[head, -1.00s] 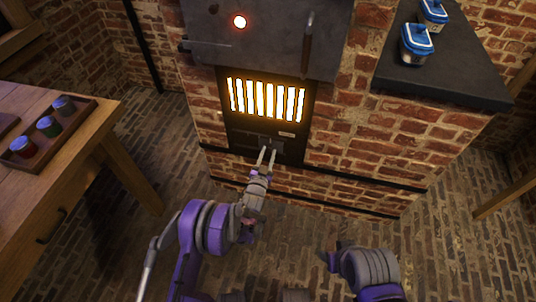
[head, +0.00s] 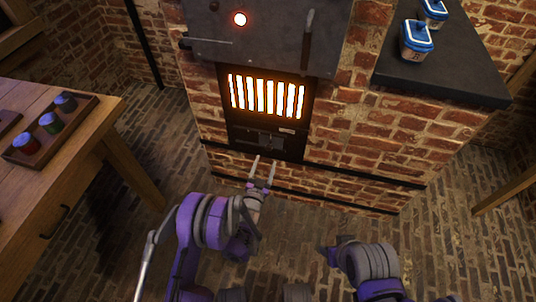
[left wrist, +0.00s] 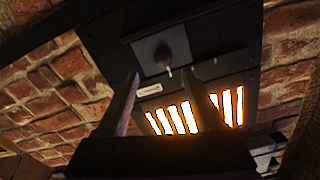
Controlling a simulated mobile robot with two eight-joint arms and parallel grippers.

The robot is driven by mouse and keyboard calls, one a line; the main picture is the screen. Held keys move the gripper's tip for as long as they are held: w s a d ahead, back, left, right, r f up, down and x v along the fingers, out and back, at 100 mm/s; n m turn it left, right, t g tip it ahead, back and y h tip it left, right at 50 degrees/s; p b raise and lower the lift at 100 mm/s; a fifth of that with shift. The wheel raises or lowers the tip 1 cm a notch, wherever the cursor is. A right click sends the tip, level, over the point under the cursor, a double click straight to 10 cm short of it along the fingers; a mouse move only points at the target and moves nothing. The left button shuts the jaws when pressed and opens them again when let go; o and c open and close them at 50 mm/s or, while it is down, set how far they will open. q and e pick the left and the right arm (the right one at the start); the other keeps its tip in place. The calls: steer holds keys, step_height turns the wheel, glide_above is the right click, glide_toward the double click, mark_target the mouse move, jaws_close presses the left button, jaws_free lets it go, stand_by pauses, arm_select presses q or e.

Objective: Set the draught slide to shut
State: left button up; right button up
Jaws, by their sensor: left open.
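The draught slide (head: 271,143) is a grey plate in the dark panel below the glowing grate of the brick furnace. In the left wrist view the plate (left wrist: 149,47) shows close, with a round knob (left wrist: 164,57) on it. There the plate lies toward the same side as a small pale label (left wrist: 149,90), whose writing I cannot read. My left gripper (head: 263,161) is open and empty, just in front of and below the slide, apart from it. Its two fingers (left wrist: 165,80) stand either side of the knob in the wrist view.
The glowing grate (head: 267,95) is just above the slide. A wooden table (head: 75,150) with a tray of jars (head: 50,125) stands at left. A dark ledge (head: 450,75) with blue-lidded containers (head: 416,40) is at right. The brick floor between is clear.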

arm_select(q)
steer(key=v, duration=0.4)
steer(key=shift+w, duration=0.1)
stand_by(0.4)
